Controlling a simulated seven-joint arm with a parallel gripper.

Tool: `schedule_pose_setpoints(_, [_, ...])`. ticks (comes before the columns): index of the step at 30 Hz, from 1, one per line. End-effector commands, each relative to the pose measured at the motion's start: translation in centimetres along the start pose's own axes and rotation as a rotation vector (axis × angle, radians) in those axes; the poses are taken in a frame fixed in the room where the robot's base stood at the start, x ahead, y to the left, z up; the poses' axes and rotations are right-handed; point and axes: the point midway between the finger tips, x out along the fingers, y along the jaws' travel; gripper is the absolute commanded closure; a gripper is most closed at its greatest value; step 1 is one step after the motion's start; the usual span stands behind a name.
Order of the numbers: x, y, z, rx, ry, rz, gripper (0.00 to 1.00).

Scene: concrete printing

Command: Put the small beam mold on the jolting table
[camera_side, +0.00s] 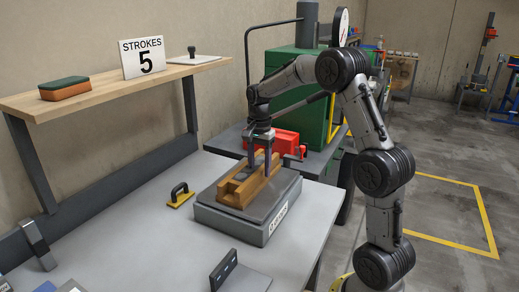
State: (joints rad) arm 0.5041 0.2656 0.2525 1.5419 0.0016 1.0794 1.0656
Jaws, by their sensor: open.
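The small beam mold (240,190) is a wooden, open-topped trough. It rests on the dark top plate of the jolting table (278,205), a low grey block with a label on its front side. My gripper (257,174) is over the mold, pointing down, with its fingers at the mold's far part. The gripper is open. Whether the fingers touch the mold's walls cannot be told from this view.
A yellow float with a black handle (179,196) lies left of the jolting table. A red vise (280,142) and green machine (298,90) stand behind. A wooden shelf (100,97) holds a sponge and a "STROKES 5" sign (143,57). A dark bracket (225,270) stands in front.

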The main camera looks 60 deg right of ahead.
Motion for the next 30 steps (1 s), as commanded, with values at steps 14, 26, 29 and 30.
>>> schedule_pose_setpoints(14, [-9.0, -0.1, 0.0, 0.000, 0.002, -0.003, 0.48])
schedule_pose_setpoints(26, [-12.8, 2.2, 4.7, -0.226, 0.039, -0.065, 0.48])
schedule_pose_setpoints(29, [-13.9, 4.9, 8.6, -0.438, 0.078, -0.120, 0.48])
schedule_pose_setpoints(30, [-14.1, 6.1, 10.1, -0.527, 0.096, -0.143, 0.48])
